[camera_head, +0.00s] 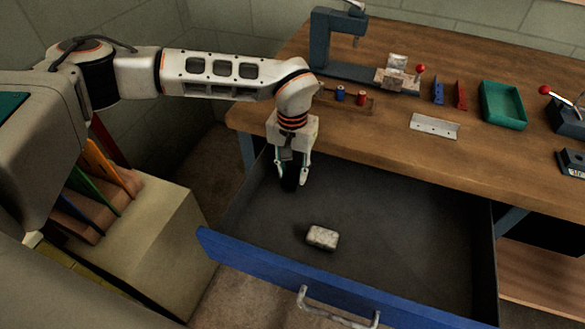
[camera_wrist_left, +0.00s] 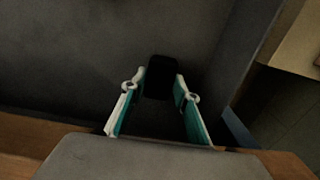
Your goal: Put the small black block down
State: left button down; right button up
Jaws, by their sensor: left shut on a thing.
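The small black block (camera_wrist_left: 160,78) is between the fingertips of my left gripper in the left wrist view. My left gripper (camera_head: 291,181) points down inside the open drawer, near its back left corner, in the head view. It is shut on the block, which shows as a dark shape (camera_head: 290,180) there. I cannot tell whether the block touches the drawer floor (camera_head: 400,230). My right gripper is not in view.
A pale worn block (camera_head: 322,238) lies on the drawer floor, nearer the blue drawer front (camera_head: 300,280). The wooden bench top (camera_head: 390,145) overhangs behind, with a green tray (camera_head: 503,105) and a metal plate (camera_head: 435,126). The drawer's right half is clear.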

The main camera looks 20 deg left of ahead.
aim_at(292, 175)
pick_arm(q)
jog(key=c, duration=1.5)
grip_release()
jog(key=shift+r, duration=0.15)
notch_tip(292, 175, up, 13)
jog(key=shift+r+p, duration=0.1)
jog(key=shift+p, duration=0.8)
